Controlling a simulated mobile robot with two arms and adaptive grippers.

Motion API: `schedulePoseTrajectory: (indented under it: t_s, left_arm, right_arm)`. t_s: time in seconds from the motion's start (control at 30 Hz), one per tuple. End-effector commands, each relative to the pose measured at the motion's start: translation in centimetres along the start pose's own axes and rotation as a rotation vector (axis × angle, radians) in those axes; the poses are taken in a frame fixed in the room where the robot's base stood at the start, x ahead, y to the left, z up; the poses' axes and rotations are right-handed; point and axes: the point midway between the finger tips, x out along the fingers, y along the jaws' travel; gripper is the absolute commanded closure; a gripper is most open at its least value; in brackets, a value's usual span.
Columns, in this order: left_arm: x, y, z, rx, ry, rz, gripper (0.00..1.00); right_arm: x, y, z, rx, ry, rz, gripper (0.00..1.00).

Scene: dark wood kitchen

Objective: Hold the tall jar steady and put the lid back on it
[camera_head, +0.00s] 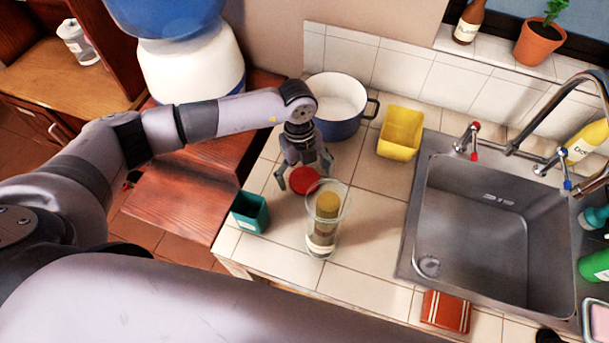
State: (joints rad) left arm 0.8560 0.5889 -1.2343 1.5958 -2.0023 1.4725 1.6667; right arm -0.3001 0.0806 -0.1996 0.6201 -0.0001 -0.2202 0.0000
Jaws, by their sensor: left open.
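The tall jar (322,240) is clear and stands upright on the tiled counter, left of the sink. Brown and yellowish contents show through its wall, and its top looks uncovered. A round red disc, which looks like the lid (303,181), is just behind and left of the jar, apart from its body. My left gripper (304,173) points down over the red lid with its fingers spread open on either side of it. Whether the fingers touch the lid is unclear. My right gripper is out of view.
A blue-and-white pot (338,105) stands behind my left gripper, and a yellow container (400,132) is to its right. A teal cup (250,212) stands left of the jar. The sink (480,225) lies right. Bare counter lies between jar and sink.

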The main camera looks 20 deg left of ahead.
Motion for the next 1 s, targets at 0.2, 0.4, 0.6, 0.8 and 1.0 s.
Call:
schedulePoseTrajectory:
  t_s: [0.2,0.4,0.6,0.8,1.0]
  left_arm:
    - [0.05,0.01,0.01,0.0,0.0,0.0,0.13]
    - [0.03,0.01,0.02,0.0,0.0,0.001,0.21]
    - [0.01,0.02,0.03,-0.001,0.0,0.001,0.35]
    - [0.01,0.02,0.03,-0.001,0.0,0.001,0.48]
    - [0.01,0.02,0.03,-0.001,0.0,0.001,0.5]
  right_arm:
    - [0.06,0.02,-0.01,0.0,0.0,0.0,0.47]
    - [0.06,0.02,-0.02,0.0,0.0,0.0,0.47]
    - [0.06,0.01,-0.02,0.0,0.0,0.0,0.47]
    - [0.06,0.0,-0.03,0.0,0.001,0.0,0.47]
    - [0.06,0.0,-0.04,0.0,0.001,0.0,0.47]
